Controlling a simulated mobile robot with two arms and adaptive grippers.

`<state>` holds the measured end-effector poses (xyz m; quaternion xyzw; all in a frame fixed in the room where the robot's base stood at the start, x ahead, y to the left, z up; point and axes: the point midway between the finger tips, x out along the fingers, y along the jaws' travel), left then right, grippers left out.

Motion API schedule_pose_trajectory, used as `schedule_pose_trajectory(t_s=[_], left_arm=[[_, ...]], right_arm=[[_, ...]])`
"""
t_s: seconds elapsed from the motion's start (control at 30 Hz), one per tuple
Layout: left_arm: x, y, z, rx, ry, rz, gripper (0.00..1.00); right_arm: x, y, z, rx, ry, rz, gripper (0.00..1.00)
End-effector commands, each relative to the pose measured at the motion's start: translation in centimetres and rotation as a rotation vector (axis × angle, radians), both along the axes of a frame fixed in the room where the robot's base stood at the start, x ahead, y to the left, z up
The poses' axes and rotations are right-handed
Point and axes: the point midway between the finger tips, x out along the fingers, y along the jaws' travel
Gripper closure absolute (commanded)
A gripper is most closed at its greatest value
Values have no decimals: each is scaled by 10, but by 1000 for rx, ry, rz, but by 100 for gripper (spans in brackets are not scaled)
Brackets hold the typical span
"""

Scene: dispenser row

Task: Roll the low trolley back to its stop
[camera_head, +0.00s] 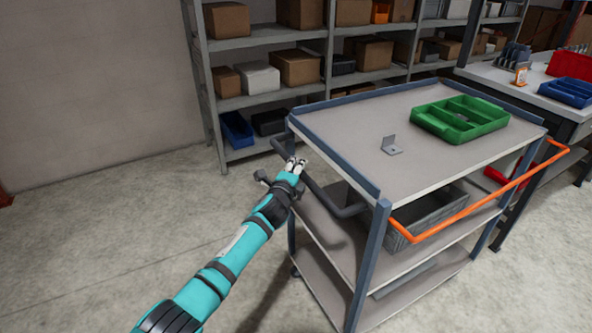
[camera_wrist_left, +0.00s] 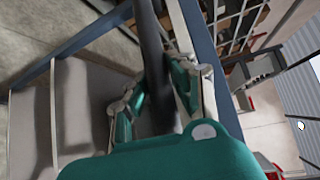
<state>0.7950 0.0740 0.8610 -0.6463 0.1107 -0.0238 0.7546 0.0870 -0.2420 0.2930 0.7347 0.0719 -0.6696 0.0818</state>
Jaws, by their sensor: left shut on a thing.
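The trolley (camera_head: 335,120) stands at the centre right in the head view, with grey shelves on three levels and blue-grey posts. A dark bar handle (camera_head: 350,211) runs along its left end. My left gripper (camera_head: 296,166) is shut on this handle near its far part. In the left wrist view the dark handle (camera_wrist_left: 152,45) passes between the teal and grey fingers of the gripper (camera_wrist_left: 160,95). My right gripper is not in view. I cannot make out a stop for the trolley.
A green divided tray (camera_head: 460,118) and a small metal bracket (camera_head: 391,147) lie on the top shelf. A grey bin (camera_head: 425,214) sits on the middle shelf. An orange rail (camera_head: 480,205) borders the right side. Shelving (camera_head: 270,98) and a workbench (camera_head: 520,88) stand behind. The left floor is clear.

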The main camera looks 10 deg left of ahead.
Motion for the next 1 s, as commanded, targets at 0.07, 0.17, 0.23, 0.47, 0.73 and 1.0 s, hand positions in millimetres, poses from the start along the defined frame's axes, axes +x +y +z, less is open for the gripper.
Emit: schedule_pose_trajectory(t_s=[0.07,0.17,0.23,0.47,0.73,1.0], left_arm=[[-1,-3,-5,-4,8,-2,100],[-1,-3,-4,-4,8,-2,100],[-1,-3,-4,-5,9,-2,100],[-1,-4,-4,-5,8,-3,75],[0,-2,-2,-3,4,-1,54],[-4,1,-1,-1,2,2,54]], right_arm=[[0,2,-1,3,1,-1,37],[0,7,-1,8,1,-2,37],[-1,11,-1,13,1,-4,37],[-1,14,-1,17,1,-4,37],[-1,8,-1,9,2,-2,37],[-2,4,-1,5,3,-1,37]])
